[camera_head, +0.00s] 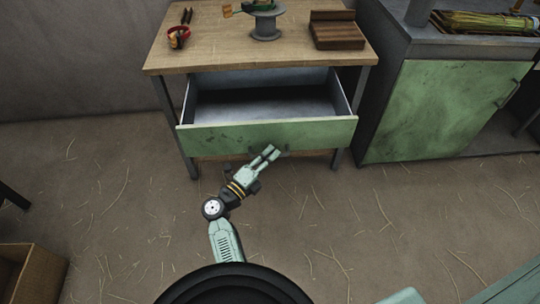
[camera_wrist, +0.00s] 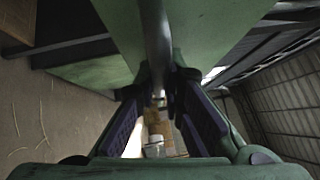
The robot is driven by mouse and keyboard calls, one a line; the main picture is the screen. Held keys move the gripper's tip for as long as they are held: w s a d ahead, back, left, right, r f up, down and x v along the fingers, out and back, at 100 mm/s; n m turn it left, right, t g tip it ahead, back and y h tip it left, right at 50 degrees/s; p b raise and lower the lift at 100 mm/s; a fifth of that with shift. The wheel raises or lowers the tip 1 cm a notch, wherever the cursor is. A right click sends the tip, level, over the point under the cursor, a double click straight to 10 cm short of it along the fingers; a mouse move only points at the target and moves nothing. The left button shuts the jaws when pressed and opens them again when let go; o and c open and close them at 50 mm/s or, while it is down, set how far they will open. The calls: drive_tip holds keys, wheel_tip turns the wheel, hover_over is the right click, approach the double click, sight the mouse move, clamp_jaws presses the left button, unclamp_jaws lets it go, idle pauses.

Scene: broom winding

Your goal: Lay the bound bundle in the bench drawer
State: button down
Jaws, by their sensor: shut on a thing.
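The bench drawer (camera_head: 215,138) is pulled out and its visible inside is empty. My gripper (camera_head: 270,152) is at the drawer's green front. In the wrist view my gripper (camera_wrist: 162,88) is shut on the dark bar handle (camera_wrist: 155,35), which runs across the green drawer front (camera_wrist: 215,30). Straw-coloured stalks (camera_head: 490,21) lie in a dark tray on the counter at the right; I cannot tell whether they are bound. No other straw bundle is clear in view.
The wooden bench top (camera_head: 220,60) holds a grey spool stand (camera_head: 265,27), a brown wooden block (camera_head: 338,36) and a red-and-black item (camera_head: 178,38). A green cabinet (camera_head: 440,110) stands at the right. A cardboard box (camera_head: 38,280) is at lower left. The floor has scattered straw.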

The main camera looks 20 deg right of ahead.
drive_tip(key=shift+s, duration=0.1)
drive_tip(key=shift+s+a+f+p, duration=0.15)
drive_tip(key=shift+s+p, duration=0.1)
drive_tip(key=shift+s, duration=0.3)
drive_tip(key=shift+s+a+r+p, duration=0.15)
drive_tip(key=shift+s+p, duration=0.1)
drive_tip(key=shift+s, duration=0.25)
drive_tip(key=c, duration=1.7)
unclamp_jaws()
drive_tip(key=shift+a, duration=0.1)
drive_tip(key=v, duration=1.2)
drive_tip(key=shift+s, duration=0.1)
